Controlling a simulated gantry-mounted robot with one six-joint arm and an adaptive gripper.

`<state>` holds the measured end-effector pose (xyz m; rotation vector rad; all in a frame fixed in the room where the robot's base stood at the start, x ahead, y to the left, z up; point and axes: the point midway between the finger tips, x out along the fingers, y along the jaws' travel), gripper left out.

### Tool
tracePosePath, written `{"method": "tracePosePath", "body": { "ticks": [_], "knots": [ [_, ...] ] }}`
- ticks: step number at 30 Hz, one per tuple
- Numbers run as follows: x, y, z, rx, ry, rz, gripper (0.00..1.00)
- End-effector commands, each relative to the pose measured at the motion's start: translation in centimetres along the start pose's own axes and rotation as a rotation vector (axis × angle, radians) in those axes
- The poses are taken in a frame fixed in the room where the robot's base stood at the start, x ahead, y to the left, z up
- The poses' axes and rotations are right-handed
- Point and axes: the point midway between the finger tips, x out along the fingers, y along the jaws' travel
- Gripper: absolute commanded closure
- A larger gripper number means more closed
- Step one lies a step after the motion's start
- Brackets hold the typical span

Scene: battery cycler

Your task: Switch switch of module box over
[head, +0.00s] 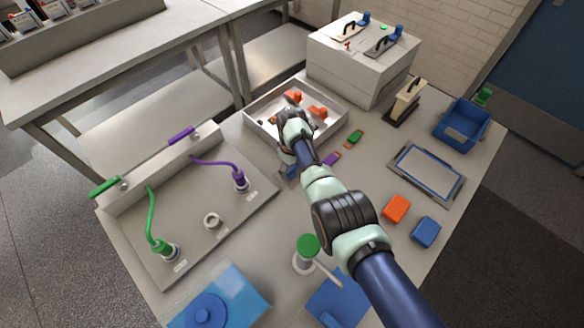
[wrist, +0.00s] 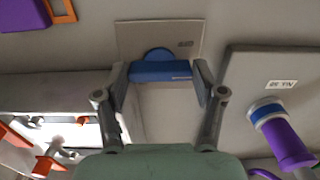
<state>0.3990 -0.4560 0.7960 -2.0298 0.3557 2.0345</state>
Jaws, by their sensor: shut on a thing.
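My gripper (wrist: 162,76) is shut on a blue block-like part (wrist: 160,71), with one finger against each end of it. A rounded blue piece shows behind this part, over a grey labelled plate (wrist: 190,28). In the head view my gripper (head: 287,163) is low over the table, between the white tray and the grey panel, and my arm hides much of it. A white box (head: 350,75) at the back carries black-handled clamps and a small red lever (head: 347,46). I cannot tell whether this box or the plate is the module box.
A white tray (head: 258,123) with orange parts lies just beyond my gripper. The grey panel (head: 190,228) with purple and green cables is on the left. Green (head: 355,136) and purple (head: 331,159) blocks lie close on the right. A blue bin (head: 462,125) stands farther right.

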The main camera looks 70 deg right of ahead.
Motion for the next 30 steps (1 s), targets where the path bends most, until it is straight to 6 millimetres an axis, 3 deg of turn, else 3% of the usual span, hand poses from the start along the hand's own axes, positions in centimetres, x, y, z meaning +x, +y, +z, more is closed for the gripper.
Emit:
{"method": "tracePosePath", "body": {
  "ticks": [2, 3, 6, 24, 30],
  "knots": [
    [0.15, -0.07, -0.07, -0.005, 0.002, 0.001, 0.66],
    [0.15, -0.07, -0.08, -0.005, 0.003, 0.001, 0.25],
    [0.13, -0.06, -0.09, -0.004, 0.003, 0.001, 0.08],
    [-0.15, 0.1, -0.2, 0.005, 0.007, 0.004, 0.06],
    [-0.07, 0.07, -0.16, 0.174, 0.006, 0.003, 0.06]
  ]
}}
